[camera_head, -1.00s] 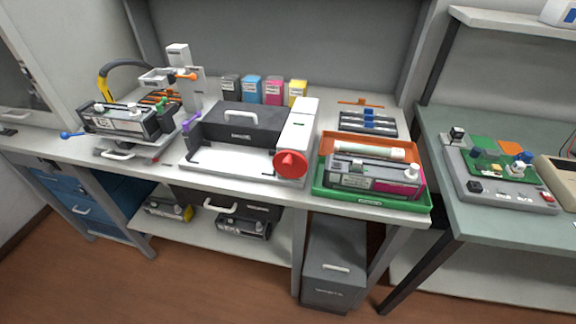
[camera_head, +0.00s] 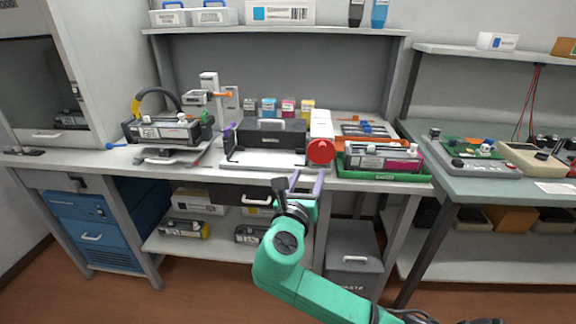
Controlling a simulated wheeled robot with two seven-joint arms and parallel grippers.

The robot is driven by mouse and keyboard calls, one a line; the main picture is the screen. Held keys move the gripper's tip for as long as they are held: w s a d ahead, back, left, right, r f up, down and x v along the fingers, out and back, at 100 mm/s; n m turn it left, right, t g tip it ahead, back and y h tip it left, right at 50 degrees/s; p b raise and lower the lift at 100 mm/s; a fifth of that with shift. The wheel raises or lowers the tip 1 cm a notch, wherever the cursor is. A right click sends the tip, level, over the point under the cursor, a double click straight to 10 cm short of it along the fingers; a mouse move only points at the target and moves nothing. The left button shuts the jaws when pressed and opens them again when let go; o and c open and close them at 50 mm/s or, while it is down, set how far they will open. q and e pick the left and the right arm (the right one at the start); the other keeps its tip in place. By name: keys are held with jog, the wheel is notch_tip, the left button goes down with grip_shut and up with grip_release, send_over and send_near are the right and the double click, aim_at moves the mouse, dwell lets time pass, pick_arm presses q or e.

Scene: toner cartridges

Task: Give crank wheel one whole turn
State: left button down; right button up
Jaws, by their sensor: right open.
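The red crank wheel (camera_head: 321,151) sits on the front right of the white and black bench machine (camera_head: 270,135), below its white upright housing. My right gripper (camera_head: 305,181), with pale purple fingers on a green arm, is in front of the bench edge, below and slightly left of the wheel. Its fingers are spread apart, with nothing between them. It appears apart from the wheel. The wheel's crank knob cannot be made out at this size. My left gripper is not in view.
A green tray (camera_head: 384,175) holding a cartridge stands right of the wheel. A cartridge on a stand (camera_head: 168,131) is at the left of the bench. Several coloured toner bottles (camera_head: 288,107) stand behind the machine. A grey waste bin (camera_head: 352,252) is under the bench.

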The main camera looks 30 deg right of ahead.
send_near(322, 149)
jog(key=x, duration=1)
jog(key=shift+s+a+r, duration=0.1)
jog(key=shift+a, duration=0.05)
jog(key=shift+c, duration=0.9)
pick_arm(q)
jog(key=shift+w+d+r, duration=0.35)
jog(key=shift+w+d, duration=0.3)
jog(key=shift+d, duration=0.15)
pick_arm(e)
grip_shut()
